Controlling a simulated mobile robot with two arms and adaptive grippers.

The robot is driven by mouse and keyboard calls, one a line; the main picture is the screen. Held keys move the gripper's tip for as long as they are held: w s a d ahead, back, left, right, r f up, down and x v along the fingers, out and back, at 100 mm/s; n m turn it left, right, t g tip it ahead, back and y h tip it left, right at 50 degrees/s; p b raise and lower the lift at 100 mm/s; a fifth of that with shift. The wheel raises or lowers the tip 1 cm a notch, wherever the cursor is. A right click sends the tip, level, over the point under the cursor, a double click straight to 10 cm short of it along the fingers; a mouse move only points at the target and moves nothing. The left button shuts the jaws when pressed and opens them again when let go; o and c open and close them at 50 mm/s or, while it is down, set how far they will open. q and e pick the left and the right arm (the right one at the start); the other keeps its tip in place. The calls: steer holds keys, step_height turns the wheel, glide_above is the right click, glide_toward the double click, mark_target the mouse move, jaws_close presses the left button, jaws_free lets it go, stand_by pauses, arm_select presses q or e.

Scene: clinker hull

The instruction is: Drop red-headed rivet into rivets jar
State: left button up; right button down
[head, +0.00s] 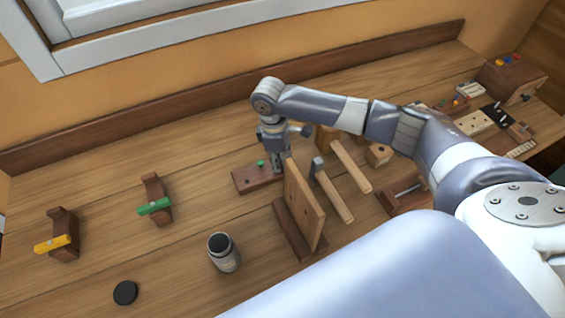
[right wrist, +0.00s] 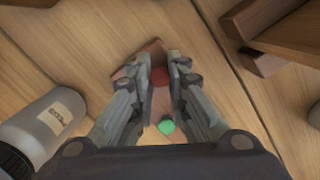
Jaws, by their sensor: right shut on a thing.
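My right gripper (head: 280,166) points down at the small wooden block (head: 250,182) on the bench. In the right wrist view its fingers (right wrist: 160,82) are closed on the red-headed rivet (right wrist: 159,77), whose red head shows between the tips. I cannot tell whether the rivet is still seated in the block. A green-headed rivet (head: 261,163) stands in the block beside the gripper. A grey jar (head: 227,262) with a dark top stands upright nearer the front, left of the upright board; its label (right wrist: 59,114) is too small to read surely. My left gripper is not in view.
A black disc (head: 125,293) lies left of the jar. An upright wooden board (head: 304,205) stands close to my right gripper, with mallets (head: 333,192) beyond it. Wooden holders with a yellow piece (head: 52,244) and a green piece (head: 154,207) stand left. Bench around the jar is mostly clear.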

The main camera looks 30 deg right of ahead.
step_height(320, 180, up, 10)
steer(key=b, duration=0.2)
stand_by(0.3)
